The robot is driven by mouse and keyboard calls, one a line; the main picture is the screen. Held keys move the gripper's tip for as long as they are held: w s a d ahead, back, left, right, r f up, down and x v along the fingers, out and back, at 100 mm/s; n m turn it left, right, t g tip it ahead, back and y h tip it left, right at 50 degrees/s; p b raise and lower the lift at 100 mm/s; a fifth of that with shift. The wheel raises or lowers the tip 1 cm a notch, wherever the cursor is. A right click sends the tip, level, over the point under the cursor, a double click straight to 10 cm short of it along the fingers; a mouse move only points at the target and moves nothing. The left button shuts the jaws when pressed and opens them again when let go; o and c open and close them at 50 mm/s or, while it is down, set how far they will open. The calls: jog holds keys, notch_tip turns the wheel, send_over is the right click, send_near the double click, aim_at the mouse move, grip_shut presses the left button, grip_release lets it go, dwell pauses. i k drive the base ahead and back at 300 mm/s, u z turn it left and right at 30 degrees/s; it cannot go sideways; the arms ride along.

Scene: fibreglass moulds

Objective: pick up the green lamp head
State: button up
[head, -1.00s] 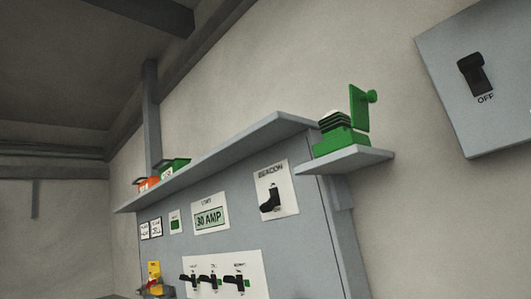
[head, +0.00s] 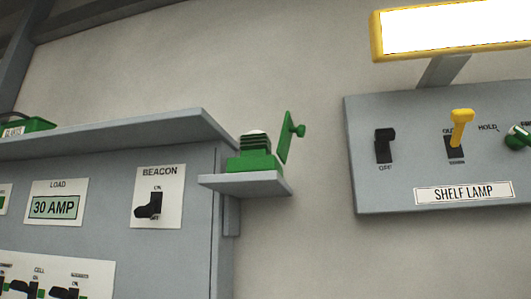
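A green lamp-like unit (head: 254,155) sits on a small grey bracket shelf (head: 246,184) at the right end of the grey cabinet, near the middle of the head view. It has a green base, dark ribs and a pale domed top. A green upright plate with a round knob (head: 290,137) stands tilted at its right side; I cannot tell if it is joined to the unit. I cannot tell which part is the lamp head. My gripper does not show in the frame.
The BEACON switch panel (head: 158,196) and 30 AMP display (head: 55,205) are on the cabinet, left. A grey SHELF LAMP panel (head: 400,180) with switches and a lit yellow-framed lamp (head: 455,32) is at right. Another green item (head: 28,126) stands on the long ledge (head: 130,132). Bare wall lies between.

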aim_at(254, 142)
jog(key=u, duration=0.1)
jog(key=i, duration=1)
jog(key=z, duration=0.05)
